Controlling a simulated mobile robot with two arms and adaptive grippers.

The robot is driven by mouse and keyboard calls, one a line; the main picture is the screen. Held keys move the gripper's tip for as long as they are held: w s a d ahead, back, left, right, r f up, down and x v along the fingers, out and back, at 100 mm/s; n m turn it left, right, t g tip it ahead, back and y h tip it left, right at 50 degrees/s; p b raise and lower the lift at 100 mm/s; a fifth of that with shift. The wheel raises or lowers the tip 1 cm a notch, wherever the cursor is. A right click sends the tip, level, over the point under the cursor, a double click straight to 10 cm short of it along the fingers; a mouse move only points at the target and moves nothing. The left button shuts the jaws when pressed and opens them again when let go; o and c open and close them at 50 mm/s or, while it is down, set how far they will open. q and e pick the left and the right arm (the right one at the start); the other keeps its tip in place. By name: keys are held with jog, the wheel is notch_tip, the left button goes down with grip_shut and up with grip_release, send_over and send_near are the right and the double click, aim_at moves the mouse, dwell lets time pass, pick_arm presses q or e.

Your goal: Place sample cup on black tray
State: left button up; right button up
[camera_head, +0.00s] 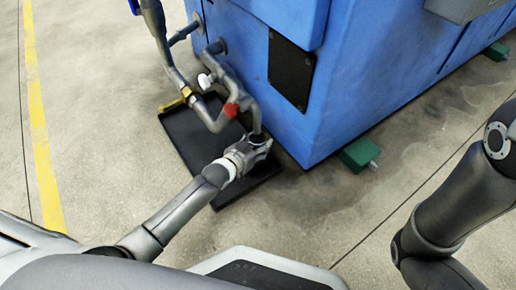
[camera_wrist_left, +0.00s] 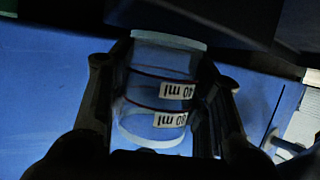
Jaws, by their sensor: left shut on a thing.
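My left gripper (camera_head: 262,143) is over the black tray (camera_head: 187,137), below the pipes. In the left wrist view the sample cup (camera_wrist_left: 158,92) is clear, with dark volume marks and white labels. My left gripper (camera_wrist_left: 160,110) is shut on it, one dark finger on each side. The cup cannot be made out in the head view, where the gripper and pipe end hide that spot. I cannot tell whether the cup touches the tray. My right gripper is out of view.
A blue machine (camera_head: 345,75) stands just behind the tray. Grey pipes with a red-knobbed valve (camera_head: 231,109) hang over the tray, close to my gripper. A green foot (camera_head: 359,154) sticks out at the machine's base. Concrete floor is clear to the left and front right.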

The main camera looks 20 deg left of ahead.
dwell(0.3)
pick_arm(q)
jog(key=shift+f, duration=0.1)
jog(key=o, duration=0.9)
